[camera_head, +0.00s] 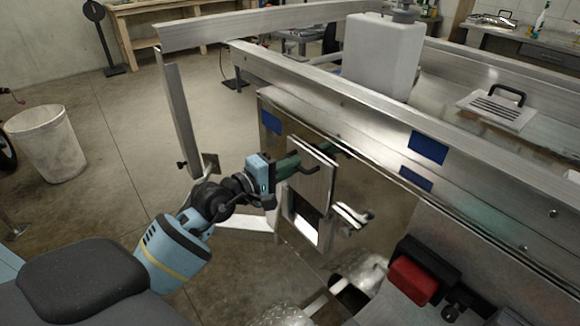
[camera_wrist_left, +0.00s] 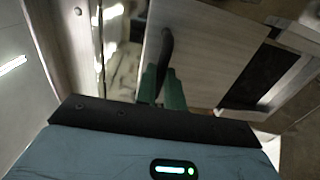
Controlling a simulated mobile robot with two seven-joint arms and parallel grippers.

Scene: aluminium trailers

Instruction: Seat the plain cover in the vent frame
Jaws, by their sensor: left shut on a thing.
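The plain cover (camera_head: 314,178) is a flat pale metal plate with a black handle. It stands roughly upright in front of my body, and it also shows in the left wrist view (camera_wrist_left: 212,48). My left gripper (camera_head: 288,167) has green fingers, shut on the cover's handle (camera_wrist_left: 166,45). The vent frame (camera_head: 300,226) is a pale metal frame around a dark opening, seen just below the cover in the head view. In the wrist view its dark opening (camera_wrist_left: 258,76) shows right of the cover. The cover hides the frame's upper part; I cannot tell whether they touch. My right gripper is not in view.
A slatted cover (camera_head: 497,110) with a black handle lies on the trailer at right. A white tank (camera_head: 384,55) stands on the trailer behind. A red lamp (camera_head: 412,281) is at lower right. A white bin (camera_head: 47,143) stands left, with open floor between.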

